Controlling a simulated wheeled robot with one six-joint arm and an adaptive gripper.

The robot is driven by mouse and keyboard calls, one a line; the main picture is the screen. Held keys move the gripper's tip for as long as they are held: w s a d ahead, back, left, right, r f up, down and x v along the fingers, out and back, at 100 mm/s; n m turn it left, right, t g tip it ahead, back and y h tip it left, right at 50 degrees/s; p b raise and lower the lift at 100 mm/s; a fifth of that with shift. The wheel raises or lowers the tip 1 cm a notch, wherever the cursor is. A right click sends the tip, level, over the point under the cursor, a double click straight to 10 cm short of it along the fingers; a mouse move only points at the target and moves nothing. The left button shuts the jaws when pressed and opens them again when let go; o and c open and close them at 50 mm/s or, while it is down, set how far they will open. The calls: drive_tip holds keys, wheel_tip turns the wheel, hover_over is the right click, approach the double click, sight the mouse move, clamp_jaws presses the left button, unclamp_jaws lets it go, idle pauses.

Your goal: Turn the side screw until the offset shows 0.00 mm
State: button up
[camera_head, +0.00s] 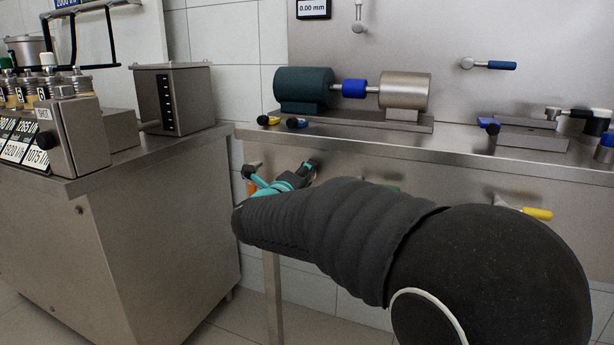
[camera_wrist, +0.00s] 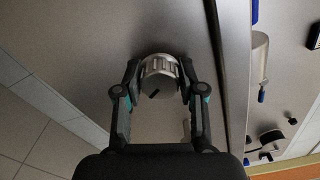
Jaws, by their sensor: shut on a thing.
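The offset display (camera_head: 314,8) on the back wall reads 0.00 mm. The side screw shows in the wrist view as a ridged, silvery round knob (camera_wrist: 160,68) with a short dark mark on its face. My gripper (camera_wrist: 160,84) has one finger on each side of the knob and is shut on it. In the head view my gripper (camera_head: 282,180) is at the front face of the steel bench, below the motor and coupling. There the knob is mostly hidden by the fingers.
A dark green motor (camera_head: 304,88), blue coupling (camera_head: 354,89) and metal cylinder (camera_head: 405,92) stand on the bench (camera_head: 460,150) above my gripper. A yellow-handled lever (camera_head: 537,213) sticks out of the bench front at right. A steel cabinet (camera_head: 150,215) stands close at left.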

drive_tip(key=o, duration=1.1)
drive_tip(key=shift+r, duration=0.1)
drive_tip(key=shift+o, duration=0.2)
drive_tip(key=v, duration=1.2)
